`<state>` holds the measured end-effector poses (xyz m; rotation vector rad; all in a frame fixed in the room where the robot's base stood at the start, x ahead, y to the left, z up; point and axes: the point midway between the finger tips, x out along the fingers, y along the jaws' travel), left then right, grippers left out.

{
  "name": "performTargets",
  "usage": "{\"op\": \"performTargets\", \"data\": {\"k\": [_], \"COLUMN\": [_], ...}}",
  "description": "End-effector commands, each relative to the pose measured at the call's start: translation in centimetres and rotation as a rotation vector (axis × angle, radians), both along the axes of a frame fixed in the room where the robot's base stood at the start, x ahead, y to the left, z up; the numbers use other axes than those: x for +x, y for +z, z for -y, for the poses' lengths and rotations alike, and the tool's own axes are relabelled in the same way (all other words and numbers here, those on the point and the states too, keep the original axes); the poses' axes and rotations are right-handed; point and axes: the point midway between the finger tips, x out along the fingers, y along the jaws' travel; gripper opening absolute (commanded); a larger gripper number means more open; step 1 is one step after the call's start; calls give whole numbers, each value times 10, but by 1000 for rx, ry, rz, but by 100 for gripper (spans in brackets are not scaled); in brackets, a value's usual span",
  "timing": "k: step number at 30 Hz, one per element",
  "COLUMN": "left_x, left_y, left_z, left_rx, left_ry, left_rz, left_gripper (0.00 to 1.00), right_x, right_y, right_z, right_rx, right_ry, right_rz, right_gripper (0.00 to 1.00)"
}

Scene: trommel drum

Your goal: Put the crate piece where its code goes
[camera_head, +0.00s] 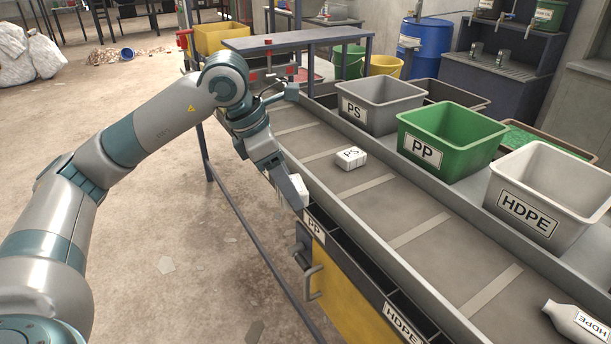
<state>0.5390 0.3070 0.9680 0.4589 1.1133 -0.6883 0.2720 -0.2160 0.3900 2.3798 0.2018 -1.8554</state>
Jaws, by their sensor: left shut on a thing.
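My left gripper (287,186) is shut on a small white piece (299,190) at the near edge of the conveyor, just above and beside the front slot labelled PP (314,225). No code on the held piece can be read. A white block marked PS (351,159) lies on the belt (400,205). A white bottle marked HDPE (577,322) lies at the lower right. Behind the belt stand a grey crate labelled PS (385,119), a green crate labelled PP (471,162) and a light grey crate labelled HDPE (572,229). My right gripper is out of view.
Another front slot carries an HDPE label (403,322). A yellow front panel (350,295) with a handle is below the slots. A dark gantry frame (290,40) spans the belt's far end. A blue drum (427,48) stands behind. The floor at left is largely open.

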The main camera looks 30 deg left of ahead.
Motion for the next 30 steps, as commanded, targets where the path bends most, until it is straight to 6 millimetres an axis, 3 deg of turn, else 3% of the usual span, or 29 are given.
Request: {"op": "performTargets", "data": {"k": [7,20,26,30], "left_x": [-13,-39,-55,-68], "left_y": [-28,-79,-105,-123], "left_z": [-9,0,12,33], "left_rx": [-1,-2,-1,-1], "left_ry": [-364,-1119,-1542,-1891], "left_rz": [-4,-2,-2,0], "left_gripper": [34,34,34,34], "right_x": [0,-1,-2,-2], "right_y": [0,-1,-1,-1], "right_z": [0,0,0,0], "right_rx": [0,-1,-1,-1], "right_ry": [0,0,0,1], "right_rz": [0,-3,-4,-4], "right_gripper": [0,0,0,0]}}
